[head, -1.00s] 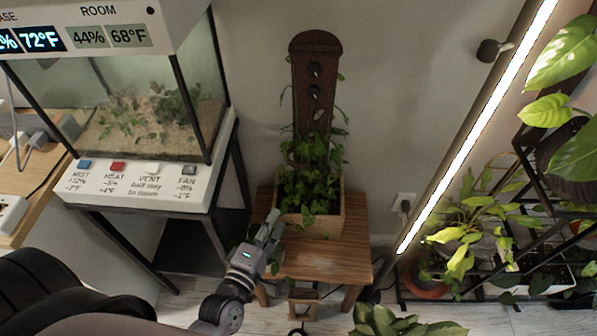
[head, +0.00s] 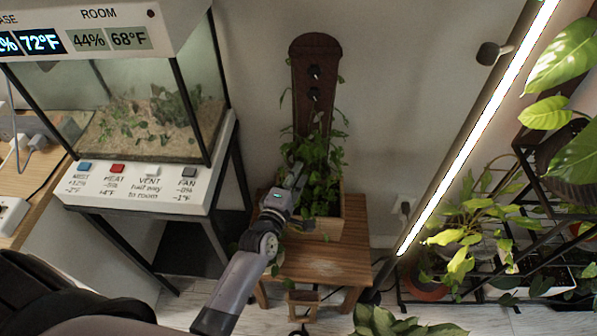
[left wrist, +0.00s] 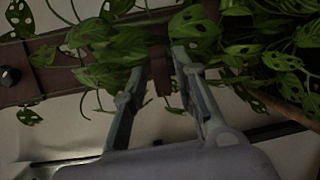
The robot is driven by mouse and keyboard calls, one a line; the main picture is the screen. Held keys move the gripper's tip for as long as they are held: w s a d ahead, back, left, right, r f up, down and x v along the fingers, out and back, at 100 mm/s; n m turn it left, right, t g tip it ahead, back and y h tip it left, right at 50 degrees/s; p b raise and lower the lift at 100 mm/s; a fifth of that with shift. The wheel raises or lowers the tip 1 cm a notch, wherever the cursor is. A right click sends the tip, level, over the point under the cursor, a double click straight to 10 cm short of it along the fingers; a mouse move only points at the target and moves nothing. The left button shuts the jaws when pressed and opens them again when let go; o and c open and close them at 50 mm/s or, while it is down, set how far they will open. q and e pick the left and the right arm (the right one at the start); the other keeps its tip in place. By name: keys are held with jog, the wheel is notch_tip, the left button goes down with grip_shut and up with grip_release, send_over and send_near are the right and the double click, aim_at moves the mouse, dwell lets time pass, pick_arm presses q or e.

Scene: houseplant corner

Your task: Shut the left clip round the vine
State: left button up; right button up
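The vine (head: 318,160) is a leafy plant with holed leaves, climbing a dark brown board (head: 302,118) from a wooden planter (head: 327,228). My left gripper (head: 297,176) is at the left side of the leaves, in front of the board. In the left wrist view, its two fingers (left wrist: 158,62) stand apart, with tips among the vine leaves (left wrist: 110,50). A small brown piece of the board shows between them. I cannot make out the left clip; leaves and fingers cover that area. My right gripper is not in view.
Two dark knobs (head: 314,73) sit on the upper board, above the leaves. The planter stands on a low wooden table (head: 330,265). A glass terrarium (head: 140,115) with labelled buttons is at left. A bright tube lamp (head: 478,125) and a plant rack are at right.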

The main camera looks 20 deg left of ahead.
pick_arm(q)
jog(key=shift+w, duration=0.75)
jog(key=shift+c, duration=0.2)
grip_shut()
jog(key=shift+f, duration=0.1)
